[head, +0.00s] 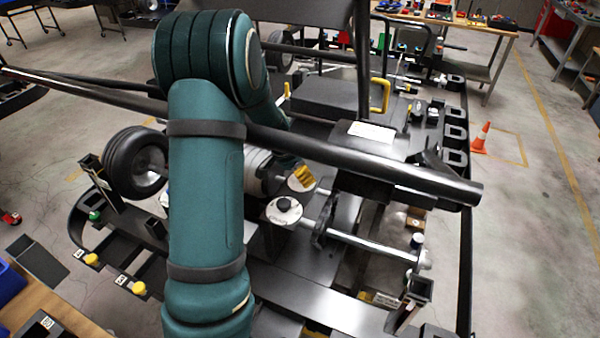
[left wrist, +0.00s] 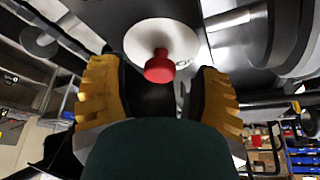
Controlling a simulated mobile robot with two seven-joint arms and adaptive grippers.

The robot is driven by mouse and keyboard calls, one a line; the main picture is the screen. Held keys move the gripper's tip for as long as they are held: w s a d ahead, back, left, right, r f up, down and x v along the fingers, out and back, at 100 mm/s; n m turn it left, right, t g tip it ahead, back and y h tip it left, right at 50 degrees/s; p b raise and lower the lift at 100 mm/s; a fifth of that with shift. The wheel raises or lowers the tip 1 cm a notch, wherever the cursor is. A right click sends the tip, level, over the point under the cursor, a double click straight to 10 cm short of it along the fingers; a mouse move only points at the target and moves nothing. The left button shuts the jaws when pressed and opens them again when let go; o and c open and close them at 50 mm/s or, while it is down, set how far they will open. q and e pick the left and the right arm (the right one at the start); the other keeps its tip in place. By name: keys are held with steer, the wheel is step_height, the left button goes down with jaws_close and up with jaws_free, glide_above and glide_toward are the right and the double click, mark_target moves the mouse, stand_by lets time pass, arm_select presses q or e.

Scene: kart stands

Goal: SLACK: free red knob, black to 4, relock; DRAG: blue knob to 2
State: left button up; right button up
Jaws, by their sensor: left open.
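In the left wrist view a red knob (left wrist: 160,67) stands out from a round white disc (left wrist: 161,44). My left gripper (left wrist: 160,82) is open, with one ribbed yellow finger on each side of the knob and a gap to both. In the head view its yellow finger (head: 304,177) shows over a white dial (head: 300,186); the red knob is hidden there. A black knob (head: 284,203) sits on a second white dial (head: 284,215) just nearer; its marks are too small to read. A small bluish cap (head: 417,239) stands at the right; I cannot tell whether it is the blue knob. My right gripper is out of view.
A thick black tube (head: 400,182) crosses the kart frame close to my left arm. A wheel (head: 140,163) stands at the left and a shiny axle (head: 370,247) at the right. A yellow handle (head: 386,97) rises behind. An orange cone (head: 482,138) stands on the floor.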

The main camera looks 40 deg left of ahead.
arm_select(q)
steer(key=shift+w+f, duration=0.1)
steer(key=shift+f, duration=0.2)
jaws_close()
steer(key=shift+n, duration=0.3)
steer(key=shift+d+n+y, duration=0.15)
steer(key=shift+n+y, duration=0.35)
steer(key=shift+n, duration=0.4)
steer(key=n, duration=0.2)
steer(key=n+y, duration=0.1)
steer(key=n, duration=0.1)
steer(key=shift+d+y, duration=0.15)
steer(key=shift+y, duration=0.15)
steer(key=n+y, duration=0.1)
steer(key=n, duration=0.2)
steer(key=n+g+y, duration=0.1)
steer(key=n, duration=0.2)
steer(key=shift+d+n, duration=0.1)
steer(key=shift+n, duration=0.2)
steer(key=shift+f, duration=0.1)
